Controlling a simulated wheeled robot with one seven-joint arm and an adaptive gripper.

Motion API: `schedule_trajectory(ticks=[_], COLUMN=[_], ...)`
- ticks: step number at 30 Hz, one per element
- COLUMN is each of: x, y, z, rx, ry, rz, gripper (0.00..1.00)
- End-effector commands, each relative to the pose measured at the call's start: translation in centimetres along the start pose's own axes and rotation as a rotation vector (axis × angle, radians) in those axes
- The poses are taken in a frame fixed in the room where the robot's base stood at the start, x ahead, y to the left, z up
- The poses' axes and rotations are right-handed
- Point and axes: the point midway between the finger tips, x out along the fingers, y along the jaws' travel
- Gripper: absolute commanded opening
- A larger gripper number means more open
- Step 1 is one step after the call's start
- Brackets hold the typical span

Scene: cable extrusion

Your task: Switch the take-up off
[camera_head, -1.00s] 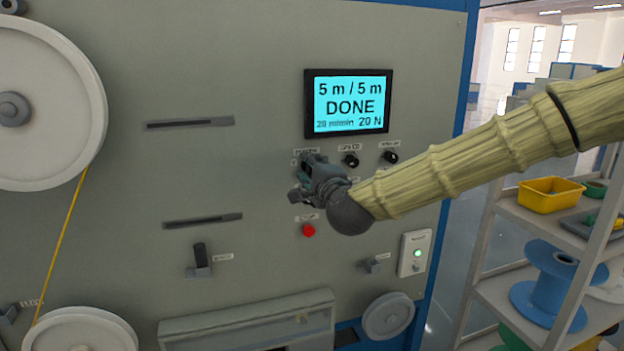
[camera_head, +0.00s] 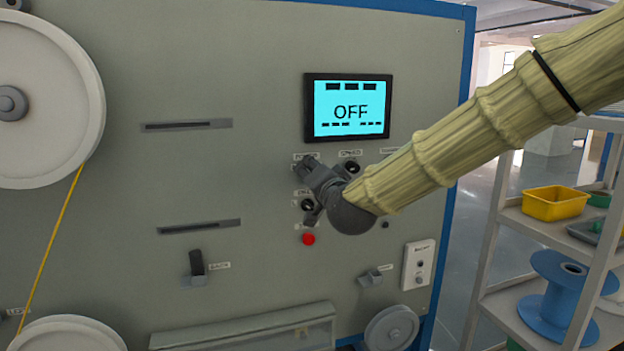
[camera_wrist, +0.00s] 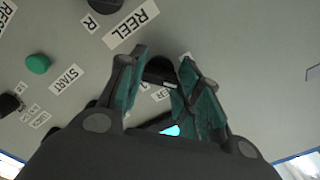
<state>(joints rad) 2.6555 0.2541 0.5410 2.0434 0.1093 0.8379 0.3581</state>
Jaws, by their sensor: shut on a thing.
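The take-up panel's display (camera_head: 348,107) is lit cyan and reads OFF. My gripper (camera_head: 308,172) is at the panel, just below and left of the display. In the wrist view its fingers (camera_wrist: 160,80) are closed on the two sides of a black knob (camera_wrist: 160,70). A label beside this knob is mostly hidden and shows only the letters ER (camera_wrist: 161,94). In the head view the gripper covers the knob.
A black knob (camera_head: 307,205) and a red button (camera_head: 308,239) are just below my gripper. Another knob (camera_head: 351,167) is close on its right. A green START button (camera_wrist: 38,64) shows in the wrist view. A shelf (camera_head: 530,225) with a yellow bin (camera_head: 555,204) stands at the right.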

Motion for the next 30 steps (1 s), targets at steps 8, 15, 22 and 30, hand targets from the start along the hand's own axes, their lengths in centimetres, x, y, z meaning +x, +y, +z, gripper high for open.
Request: schedule_trajectory(ticks=[8, 15, 22, 30], x=[-0.04, -0.04, -0.05, -0.03], y=[0.13, 0.16, 0.18, 0.12], z=[0.18, 0.17, 0.19, 0.14], rx=[-0.092, -0.11, -0.11, -0.109], ry=[-0.002, -0.003, -0.004, -0.003], rz=[0.001, 0.002, 0.002, 0.001], gripper=[0.1, 0.1, 0.1, 0.55])
